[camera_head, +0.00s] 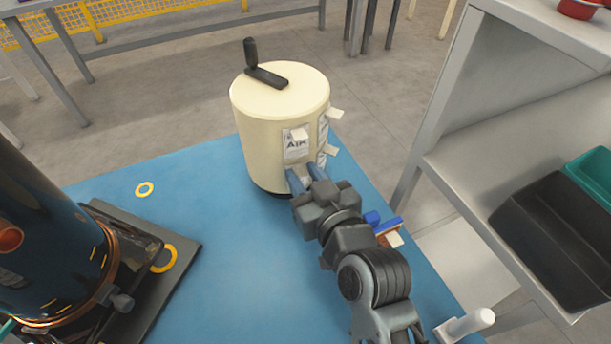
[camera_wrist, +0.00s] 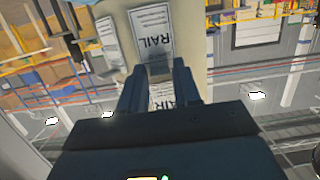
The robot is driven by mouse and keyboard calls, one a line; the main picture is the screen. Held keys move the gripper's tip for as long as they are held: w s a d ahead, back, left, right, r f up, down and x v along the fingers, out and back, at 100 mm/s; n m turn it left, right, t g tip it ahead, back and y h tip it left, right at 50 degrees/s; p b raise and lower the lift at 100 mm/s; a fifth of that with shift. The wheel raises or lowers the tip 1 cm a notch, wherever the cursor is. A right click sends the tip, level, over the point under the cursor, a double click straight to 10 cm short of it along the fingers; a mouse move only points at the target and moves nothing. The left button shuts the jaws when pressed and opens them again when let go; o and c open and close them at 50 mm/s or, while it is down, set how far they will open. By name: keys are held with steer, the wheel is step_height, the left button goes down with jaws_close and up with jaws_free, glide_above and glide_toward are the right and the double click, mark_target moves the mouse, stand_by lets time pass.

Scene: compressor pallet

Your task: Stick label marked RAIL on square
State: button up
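A cream drum (camera_head: 270,125) stands on the blue surface, with several white labels on its side. The label marked RAIL (camera_wrist: 153,42) shows on the drum in the wrist view, just past my fingertips. Its text is too small to find in the head view. A label that appears to read AIR (camera_head: 296,146) faces the head camera; it also shows between my fingers in the wrist view (camera_wrist: 165,104). My gripper (camera_head: 306,178) is at the drum's lower front, fingers apart. A pale block lies between the fingertips; I cannot tell whether they clamp it. I cannot make out the square.
Pale tabs (camera_head: 334,113) stick out from the drum's right side. A black crank handle (camera_head: 266,76) sits on its lid. A dark cylinder (camera_head: 45,240) stands on a black base at the left. A shelf unit (camera_head: 455,165) with bins is at the right. The blue surface (camera_head: 235,270) is clear in the middle.

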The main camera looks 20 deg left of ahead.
jaws_close()
stand_by(0.5)
